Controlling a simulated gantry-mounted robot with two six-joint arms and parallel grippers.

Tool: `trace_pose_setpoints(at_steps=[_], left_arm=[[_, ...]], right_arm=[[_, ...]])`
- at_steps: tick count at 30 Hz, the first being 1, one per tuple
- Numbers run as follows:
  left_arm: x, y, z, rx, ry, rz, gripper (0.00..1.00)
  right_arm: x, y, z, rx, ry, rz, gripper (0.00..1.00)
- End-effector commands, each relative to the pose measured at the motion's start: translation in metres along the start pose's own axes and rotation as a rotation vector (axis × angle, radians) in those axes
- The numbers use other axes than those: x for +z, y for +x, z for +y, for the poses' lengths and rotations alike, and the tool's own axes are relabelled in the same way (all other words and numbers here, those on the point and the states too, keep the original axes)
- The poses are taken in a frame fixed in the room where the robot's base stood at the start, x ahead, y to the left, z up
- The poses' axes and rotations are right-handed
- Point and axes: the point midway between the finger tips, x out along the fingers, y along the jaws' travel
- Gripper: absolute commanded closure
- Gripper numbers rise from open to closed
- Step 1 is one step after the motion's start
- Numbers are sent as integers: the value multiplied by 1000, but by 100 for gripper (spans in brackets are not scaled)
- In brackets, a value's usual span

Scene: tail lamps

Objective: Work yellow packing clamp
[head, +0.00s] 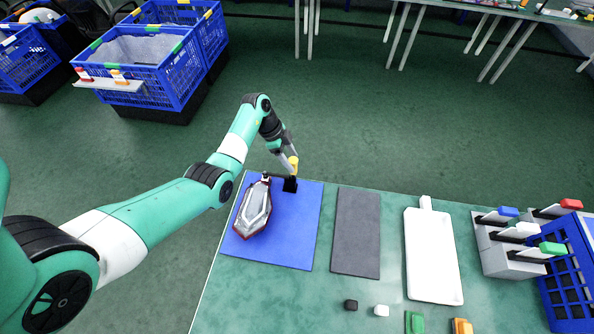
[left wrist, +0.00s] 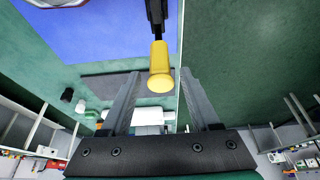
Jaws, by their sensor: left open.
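The packing clamp is a black base (head: 290,184) with a yellow handle (head: 294,161) standing up from it, at the far edge of the blue mat (head: 297,225). A tail lamp (head: 254,209) with a clear lens and dark red rim lies on the mat beside the clamp. My left gripper (head: 289,160) is at the yellow handle. In the left wrist view its two open fingers (left wrist: 160,95) show on either side of the handle (left wrist: 160,68); contact cannot be told. My right gripper is not in view.
A rack with coloured-handled tools (head: 510,247) and a blue crate (head: 568,275) stand at the right edge. Small blocks (head: 381,310) lie at the front. Blue crates (head: 140,75) stand on the floor beyond.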

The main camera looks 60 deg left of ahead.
Motion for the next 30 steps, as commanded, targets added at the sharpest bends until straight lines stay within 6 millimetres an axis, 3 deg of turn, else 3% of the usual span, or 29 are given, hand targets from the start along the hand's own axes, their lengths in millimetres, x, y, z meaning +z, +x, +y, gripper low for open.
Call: trace_pose_setpoints(at_steps=[1, 6, 17, 28, 30], left_arm=[[2, 17, 0, 2, 1, -1, 38], [1, 43, 0, 1, 1, -1, 38], [0, 50, 0, -1, 1, 0, 38], [0, 50, 0, -1, 1, 0, 100], [0, 50, 0, -1, 1, 0, 100]], right_arm=[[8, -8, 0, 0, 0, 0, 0], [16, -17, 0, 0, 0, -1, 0], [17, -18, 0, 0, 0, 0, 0], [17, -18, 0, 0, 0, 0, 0], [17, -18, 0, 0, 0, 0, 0]])
